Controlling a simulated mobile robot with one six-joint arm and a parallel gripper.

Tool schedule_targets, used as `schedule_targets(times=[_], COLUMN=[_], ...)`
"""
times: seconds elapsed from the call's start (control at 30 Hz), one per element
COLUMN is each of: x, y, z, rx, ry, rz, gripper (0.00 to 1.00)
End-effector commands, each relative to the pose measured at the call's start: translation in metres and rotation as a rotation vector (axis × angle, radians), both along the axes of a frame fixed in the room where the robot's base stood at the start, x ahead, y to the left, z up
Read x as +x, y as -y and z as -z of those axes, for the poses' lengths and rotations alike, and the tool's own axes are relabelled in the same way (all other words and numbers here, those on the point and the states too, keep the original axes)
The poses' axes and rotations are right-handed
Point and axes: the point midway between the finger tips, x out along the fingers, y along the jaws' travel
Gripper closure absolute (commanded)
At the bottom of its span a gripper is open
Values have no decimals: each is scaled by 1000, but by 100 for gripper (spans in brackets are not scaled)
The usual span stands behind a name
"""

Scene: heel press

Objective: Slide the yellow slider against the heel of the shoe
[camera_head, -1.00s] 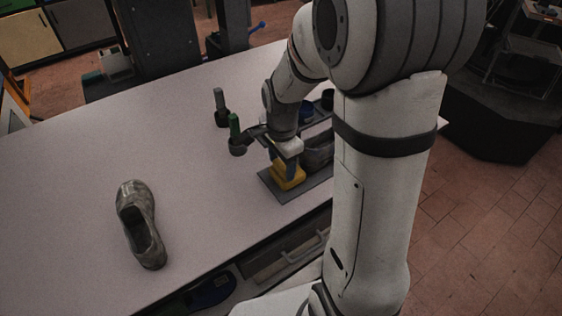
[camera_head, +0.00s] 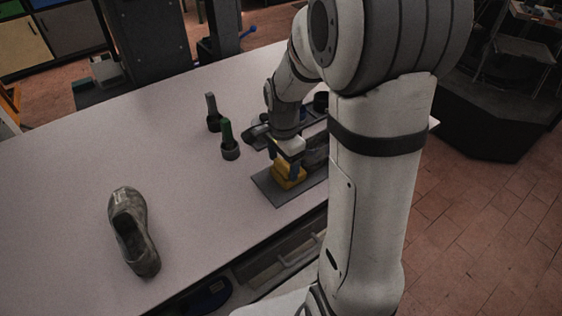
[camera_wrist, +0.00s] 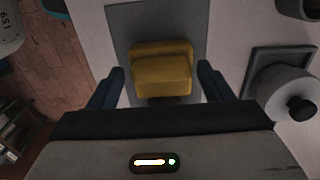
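The yellow slider (camera_head: 287,178) sits on a grey plate (camera_head: 270,192) on the table. In the wrist view, the slider (camera_wrist: 162,72) lies between the two blue fingers of my gripper (camera_wrist: 161,78), with a narrow gap showing on each side. My gripper (camera_head: 285,160) is open and pointing down over the slider. A dark grey shoe (camera_head: 316,150) beyond the slider is mostly hidden by my arm, so I cannot see its heel or whether the slider touches it. Another grey shoe (camera_head: 118,215) stands alone on the left of the table.
A grey-topped post (camera_head: 211,108) and a green-topped post (camera_head: 227,135) stand in dark holders left of my gripper. A round dark-knobbed object (camera_wrist: 290,100) sits beside the plate in the wrist view. The left and middle table (camera_head: 70,160) is largely clear.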

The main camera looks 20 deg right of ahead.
Motion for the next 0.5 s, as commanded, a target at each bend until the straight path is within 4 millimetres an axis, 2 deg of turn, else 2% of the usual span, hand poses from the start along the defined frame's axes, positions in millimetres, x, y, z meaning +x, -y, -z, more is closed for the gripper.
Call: schedule_targets(times=[0.1, 0.33, 0.5], x=[0, 0, 1], y=[0, 0, 0], z=[0, -1, -20], rx=[0, 0, 0], ry=[0, 1, 4], rz=[0, 0, 0], gripper=[18, 18, 18])
